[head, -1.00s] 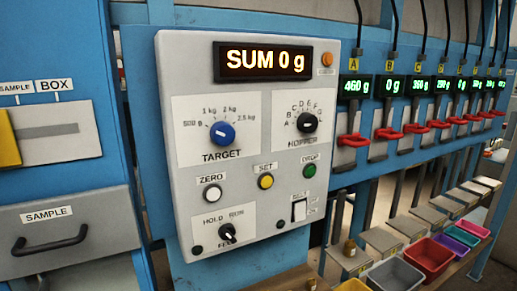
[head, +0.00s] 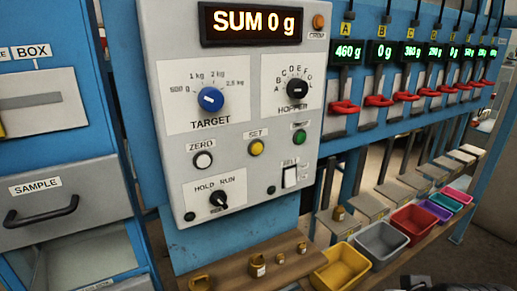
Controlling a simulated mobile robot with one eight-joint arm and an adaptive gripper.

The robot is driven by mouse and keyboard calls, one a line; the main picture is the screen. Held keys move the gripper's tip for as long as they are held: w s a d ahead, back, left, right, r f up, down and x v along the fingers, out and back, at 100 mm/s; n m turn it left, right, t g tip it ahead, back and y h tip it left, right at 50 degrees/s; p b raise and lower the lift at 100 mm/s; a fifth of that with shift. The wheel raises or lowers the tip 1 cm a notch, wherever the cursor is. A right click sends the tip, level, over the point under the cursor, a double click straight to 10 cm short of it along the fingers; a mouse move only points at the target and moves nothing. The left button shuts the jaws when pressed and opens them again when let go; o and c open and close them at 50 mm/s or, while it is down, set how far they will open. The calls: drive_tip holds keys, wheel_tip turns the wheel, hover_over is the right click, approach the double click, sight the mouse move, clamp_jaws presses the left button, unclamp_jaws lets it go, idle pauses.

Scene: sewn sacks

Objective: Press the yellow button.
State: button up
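The yellow button (head: 256,147) is a small round button under the SET label on the grey control panel (head: 180,110). It sits between the white ZERO button (head: 203,160) on its left and the green button (head: 299,137) on its right. Nothing touches or covers it. The display (head: 252,23) above reads SUM 0 g. A dark piece shows at the bottom edge right of centre; I cannot tell whether it is part of my arm. No gripper fingers show.
The blue TARGET knob (head: 210,99), black HOPPER knob (head: 297,90) and HOLD/RUN knob (head: 219,199) stick out around the button. A wooden shelf (head: 225,276) holds brass weights below. Coloured bins, including a yellow one (head: 340,268), stand at right. The space before the panel is clear.

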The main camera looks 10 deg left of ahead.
clamp_jaws()
idle(1.0)
